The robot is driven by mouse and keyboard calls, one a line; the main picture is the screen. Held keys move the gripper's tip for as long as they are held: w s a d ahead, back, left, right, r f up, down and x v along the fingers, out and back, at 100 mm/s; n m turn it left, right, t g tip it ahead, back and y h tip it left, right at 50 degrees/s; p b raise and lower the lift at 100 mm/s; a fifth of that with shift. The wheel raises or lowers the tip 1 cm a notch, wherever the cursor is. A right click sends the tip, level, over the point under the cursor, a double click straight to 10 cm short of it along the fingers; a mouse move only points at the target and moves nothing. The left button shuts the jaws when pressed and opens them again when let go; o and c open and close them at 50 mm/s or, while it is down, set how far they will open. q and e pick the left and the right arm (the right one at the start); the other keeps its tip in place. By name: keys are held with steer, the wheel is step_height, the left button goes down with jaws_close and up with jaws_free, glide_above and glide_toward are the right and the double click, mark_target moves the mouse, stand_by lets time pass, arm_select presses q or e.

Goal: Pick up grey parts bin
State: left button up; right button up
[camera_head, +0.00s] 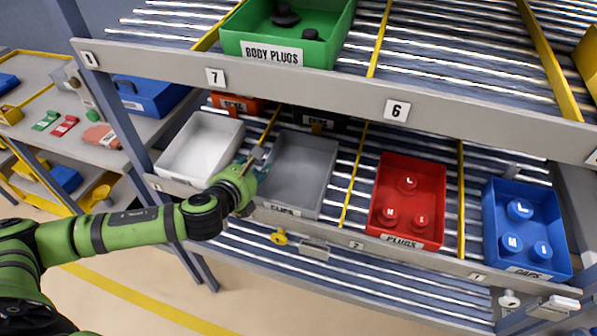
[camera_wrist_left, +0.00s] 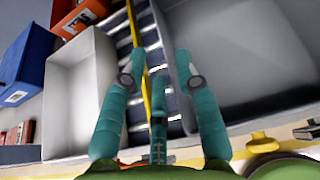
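The grey parts bin (camera_head: 304,165) sits on the middle shelf of the rack, with a label on its front that is partly readable. It looks empty. In the left wrist view the grey bin (camera_wrist_left: 245,65) fills the right side. My left gripper (camera_head: 258,167) is at the bin's left side, near its front corner. In the left wrist view its teal fingers (camera_wrist_left: 157,72) are spread apart with nothing held between them. One finger overlaps the bin's left wall; the other is over the gap towards the white bin. I cannot tell whether they touch the wall. My right gripper is not in view.
A white bin (camera_head: 201,148) stands just left of the grey bin, beyond a yellow divider. A red bin (camera_head: 407,200) and a blue bin (camera_head: 527,229) stand to the right. The upper shelf's front rail (camera_head: 330,95) runs above, with a green bin (camera_head: 287,38) on that shelf.

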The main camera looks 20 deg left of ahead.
mark_target(265, 163)
arm_select(q)
steer(key=shift+w+d, duration=0.15)
steer(key=shift+w, duration=0.3)
steer(key=p+x, duration=0.1)
steer(key=x, duration=0.2)
steer(key=shift+w+f, duration=0.1)
steer(key=shift+f, duration=0.2)
steer(key=shift+w+f, duration=0.15)
steer(key=shift+w, duration=0.1)
steer(key=shift+s, duration=0.1)
jaws_close()
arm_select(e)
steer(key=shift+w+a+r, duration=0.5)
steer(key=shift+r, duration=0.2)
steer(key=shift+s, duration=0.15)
